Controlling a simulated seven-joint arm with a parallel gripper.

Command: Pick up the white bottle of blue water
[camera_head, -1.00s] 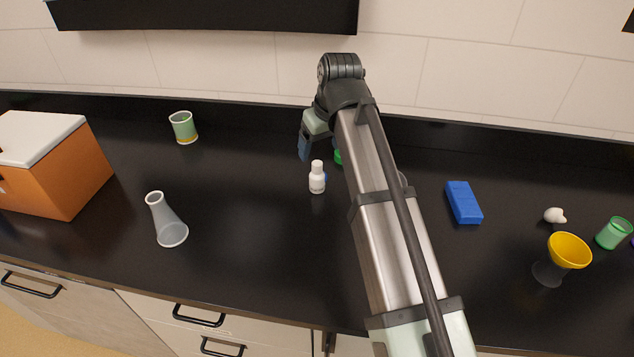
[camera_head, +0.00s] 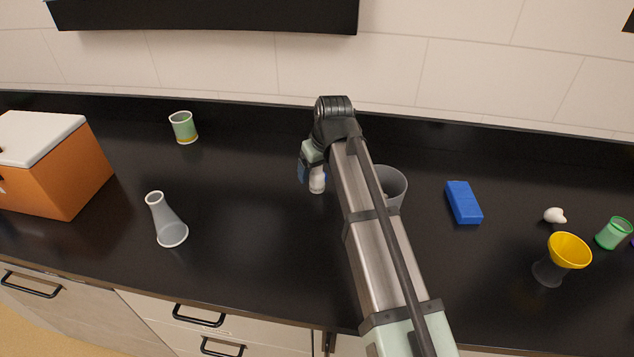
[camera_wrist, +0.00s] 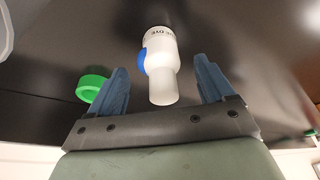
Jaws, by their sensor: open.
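The small white bottle (camera_head: 317,184) stands on the black counter near the middle in the head view, its upper part hidden by my gripper (camera_head: 311,178). In the wrist view the white bottle (camera_wrist: 161,62) shows a blue patch and dark lettering on its side. My gripper (camera_wrist: 166,88) has two blue fingers, open and apart. The bottle's cap end lies between the fingers, with a gap visible on each side.
A green ring-shaped object (camera_wrist: 92,87) lies beside the left finger. A grey cup (camera_head: 393,186) stands right of my arm, with a blue block (camera_head: 463,202) farther right. A flask (camera_head: 167,222) and orange box (camera_head: 62,172) are left.

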